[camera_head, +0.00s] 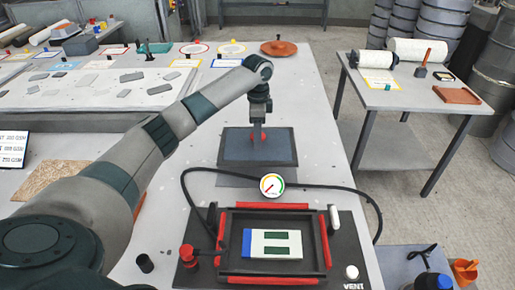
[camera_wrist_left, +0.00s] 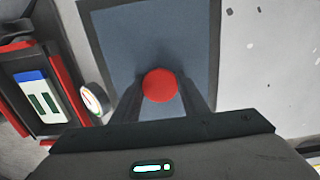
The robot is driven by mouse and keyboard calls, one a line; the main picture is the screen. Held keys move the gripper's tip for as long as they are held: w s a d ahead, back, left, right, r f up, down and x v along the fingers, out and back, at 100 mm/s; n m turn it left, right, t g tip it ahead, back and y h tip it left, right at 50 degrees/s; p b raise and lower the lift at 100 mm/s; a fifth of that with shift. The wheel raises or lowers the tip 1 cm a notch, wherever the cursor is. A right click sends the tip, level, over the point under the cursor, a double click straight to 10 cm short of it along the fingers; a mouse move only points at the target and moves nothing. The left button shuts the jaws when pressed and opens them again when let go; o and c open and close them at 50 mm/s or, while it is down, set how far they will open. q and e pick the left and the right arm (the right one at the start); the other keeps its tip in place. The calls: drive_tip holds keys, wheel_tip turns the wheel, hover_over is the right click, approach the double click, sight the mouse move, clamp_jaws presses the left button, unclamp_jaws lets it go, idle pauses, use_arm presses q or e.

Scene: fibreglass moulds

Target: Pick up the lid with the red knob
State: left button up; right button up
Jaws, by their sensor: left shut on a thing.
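The lid (camera_head: 232,147) is a flat dark blue-grey square panel with a darker border, in the middle of the table in the head view. Its red knob (camera_head: 263,136) is a small red ball near the lid's middle. My left gripper (camera_head: 258,132) reaches down from above and is shut on the knob. In the left wrist view the red knob (camera_wrist_left: 159,85) sits between the two fingers, with the lid (camera_wrist_left: 150,30) behind it. I cannot tell whether the lid touches what is under it. My right gripper is not in view.
A black box with a red-edged frame (camera_head: 275,206), a gauge (camera_head: 271,185) and a black hose (camera_head: 330,187) stands in front of the lid. A side table (camera_head: 400,98) with rolls is at the right. Flat parts lie on the left table (camera_head: 90,100).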

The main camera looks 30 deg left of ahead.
use_arm(q)
drive_tip(key=shift+r, duration=0.8)
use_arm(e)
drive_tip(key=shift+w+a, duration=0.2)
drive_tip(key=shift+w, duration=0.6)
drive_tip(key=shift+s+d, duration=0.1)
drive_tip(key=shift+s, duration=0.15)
